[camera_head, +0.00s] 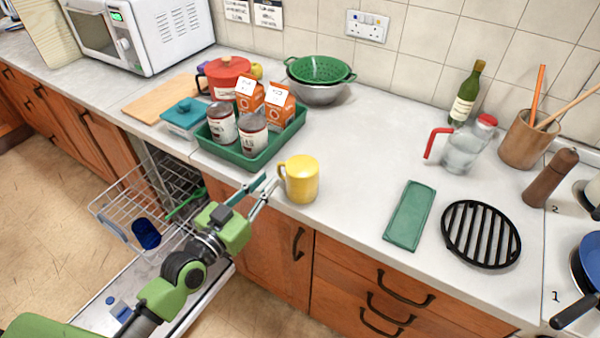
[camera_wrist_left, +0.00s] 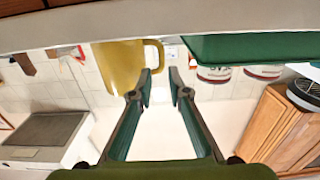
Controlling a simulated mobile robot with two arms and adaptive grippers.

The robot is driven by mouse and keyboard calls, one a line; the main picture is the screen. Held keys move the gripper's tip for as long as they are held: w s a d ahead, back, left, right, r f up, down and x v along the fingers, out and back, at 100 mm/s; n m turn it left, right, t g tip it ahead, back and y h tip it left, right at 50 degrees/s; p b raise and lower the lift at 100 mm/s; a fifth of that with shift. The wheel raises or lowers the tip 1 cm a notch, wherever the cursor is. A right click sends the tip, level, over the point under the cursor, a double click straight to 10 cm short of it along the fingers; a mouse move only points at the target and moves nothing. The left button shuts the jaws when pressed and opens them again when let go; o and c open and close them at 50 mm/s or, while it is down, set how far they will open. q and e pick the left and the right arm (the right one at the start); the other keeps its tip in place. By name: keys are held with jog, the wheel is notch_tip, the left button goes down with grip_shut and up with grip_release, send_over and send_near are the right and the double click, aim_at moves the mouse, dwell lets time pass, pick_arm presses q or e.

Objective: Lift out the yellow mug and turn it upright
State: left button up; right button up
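The yellow mug (camera_head: 301,180) stands on the counter near its front edge, its handle pointing left towards my left gripper. I cannot clearly tell whether its mouth faces up or down. In the left wrist view the mug (camera_wrist_left: 118,66) appears inverted by the camera's angle. My left gripper (camera_head: 271,181) is open and empty at the counter's front edge, just left of the mug. In the left wrist view its fingertips (camera_wrist_left: 160,72) are apart, close to the handle, with nothing held between them. My right gripper is not in view.
The open dishwasher's wire rack (camera_head: 118,212) holds a dark blue cup (camera_head: 146,234). A green tray (camera_head: 204,138) with cans and cartons stands left of the mug. The counter right of the mug is clear up to a green cloth-like pad (camera_head: 408,211) and black trivet (camera_head: 481,234).

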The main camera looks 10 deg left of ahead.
aim_at(277, 167)
pick_arm(q)
jog(key=shift+p+x, duration=0.7)
jog(key=shift+x, duration=1.95)
jog(key=shift+a, duration=0.15)
jog(key=shift+c, duration=0.4)
jog(key=shift+r, duration=0.15)
grip_shut()
